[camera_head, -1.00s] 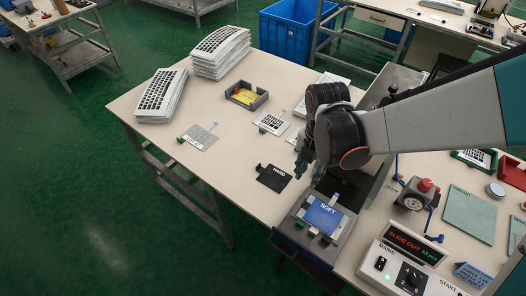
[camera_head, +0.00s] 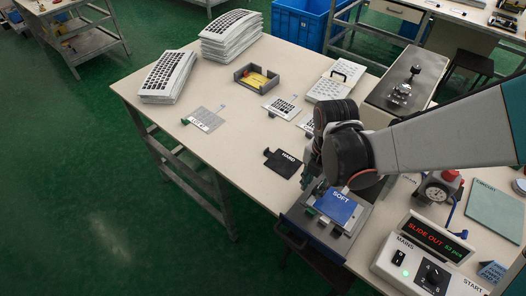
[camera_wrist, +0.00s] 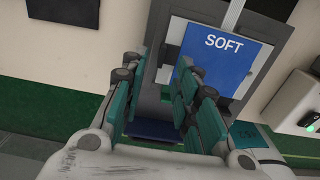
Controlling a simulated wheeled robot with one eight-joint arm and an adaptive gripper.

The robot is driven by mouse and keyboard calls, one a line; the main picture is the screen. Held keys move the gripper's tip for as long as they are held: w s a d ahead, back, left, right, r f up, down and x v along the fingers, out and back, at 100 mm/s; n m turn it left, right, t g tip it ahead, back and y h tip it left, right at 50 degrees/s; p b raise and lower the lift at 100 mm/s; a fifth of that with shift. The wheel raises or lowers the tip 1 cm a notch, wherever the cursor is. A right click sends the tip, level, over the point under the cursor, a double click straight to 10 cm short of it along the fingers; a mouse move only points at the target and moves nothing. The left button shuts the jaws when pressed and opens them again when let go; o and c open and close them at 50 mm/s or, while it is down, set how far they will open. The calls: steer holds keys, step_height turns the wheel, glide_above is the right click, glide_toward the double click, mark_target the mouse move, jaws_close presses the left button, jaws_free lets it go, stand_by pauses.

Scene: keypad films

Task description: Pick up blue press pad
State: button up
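The blue press pad (camera_head: 338,204), marked SOFT, lies flat on the grey slide of the press (camera_head: 320,228) near the table's front edge. It also shows in the wrist view (camera_wrist: 225,55), at upper right. My gripper (camera_head: 316,182) is just above the pad's left side in the head view, with its fingertips partly hidden by the wrist. In the wrist view my gripper (camera_wrist: 160,85) has its green fingers apart, with nothing held between them. The right finger overlaps the pad's left edge in that picture. Contact cannot be told.
A black pad (camera_head: 283,163) marked HARD lies left of the press. Keypad films (camera_head: 282,107), a yellow-filled tray (camera_head: 256,78) and keyboard stacks (camera_head: 168,76) lie further back.

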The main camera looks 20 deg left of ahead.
step_height(320, 180, down, 2)
steer(key=shift+f+b, duration=0.2)
steer(key=shift+b, duration=0.3)
steer(key=shift+r, duration=0.1)
jaws_close()
steer(key=shift+a+r, duration=0.1)
